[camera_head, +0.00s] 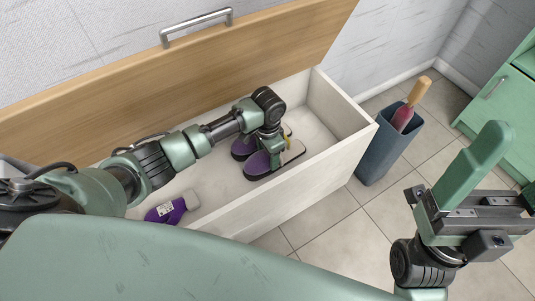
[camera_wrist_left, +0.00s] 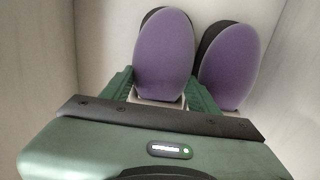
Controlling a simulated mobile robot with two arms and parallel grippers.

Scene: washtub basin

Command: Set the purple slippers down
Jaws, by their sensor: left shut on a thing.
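Two purple slippers with dark soles are inside a white box-shaped basin (camera_head: 340,120). The nearer slipper (camera_head: 258,165) and the farther slipper (camera_head: 243,147) lie side by side in the head view. My left gripper (camera_head: 278,150) reaches down into the basin at their right ends and partly hides them. In the left wrist view, its green fingers (camera_wrist_left: 160,92) are shut on the left slipper (camera_wrist_left: 164,52). The other slipper (camera_wrist_left: 230,60) is just right of the fingers. I cannot tell whether the held slipper touches the basin floor. My right gripper (camera_head: 478,180) is outside the basin; its opening is unclear.
A purple bottle (camera_head: 170,210) with a pale label lies in the basin's left part. A wooden lid (camera_head: 200,80) with a metal handle stands open behind. A blue-grey bin (camera_head: 385,145) holding a wooden-handled item stands on the right. A green cabinet (camera_head: 510,100) is at far right.

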